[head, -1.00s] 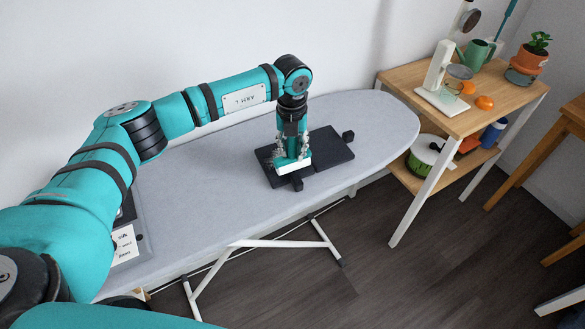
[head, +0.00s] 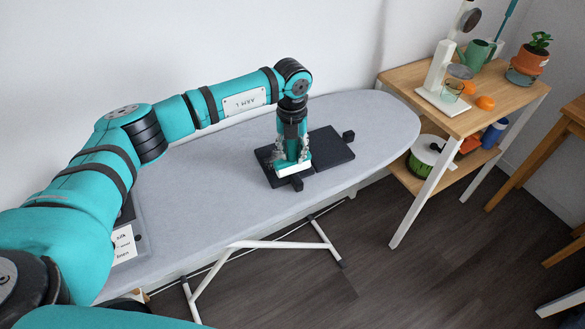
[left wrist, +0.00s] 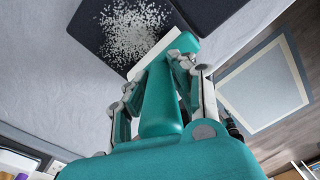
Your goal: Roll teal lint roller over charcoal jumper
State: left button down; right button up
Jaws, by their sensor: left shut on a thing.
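The charcoal jumper (head: 328,150) lies flat and folded on the ironing board, with dark stubs sticking out at its edges. In the left wrist view, a dense patch of white specks (left wrist: 132,32) covers part of the jumper (left wrist: 88,22). My left gripper (head: 291,157) points down over the jumper's left part. It is shut on the teal handle of the lint roller (left wrist: 160,105). The roller's white head (head: 294,170) is at the jumper near its front edge, beside the specks in the wrist view; I cannot tell whether it touches. My right gripper is not in view.
The grey ironing board (head: 215,165) has clear room around the jumper. A wooden shelf table (head: 440,115) with a white stand, oranges and a potted plant (head: 530,60) stands at the right. A wall is behind.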

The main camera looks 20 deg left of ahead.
pick_arm(q)
jog(key=w+a+b, duration=0.3)
jog(key=shift+w+a+f, duration=0.1)
jog(key=shift+w+a, duration=0.15)
jog(key=shift+w, duration=0.05)
jog(key=shift+a, duration=0.1)
dwell(0.4)
jog(key=shift+w+a, duration=0.1)
jog(key=shift+w, duration=0.05)
jog(key=w+a+b, duration=0.3)
jog(key=shift+w+a, duration=0.2)
jog(key=shift+w, duration=0.05)
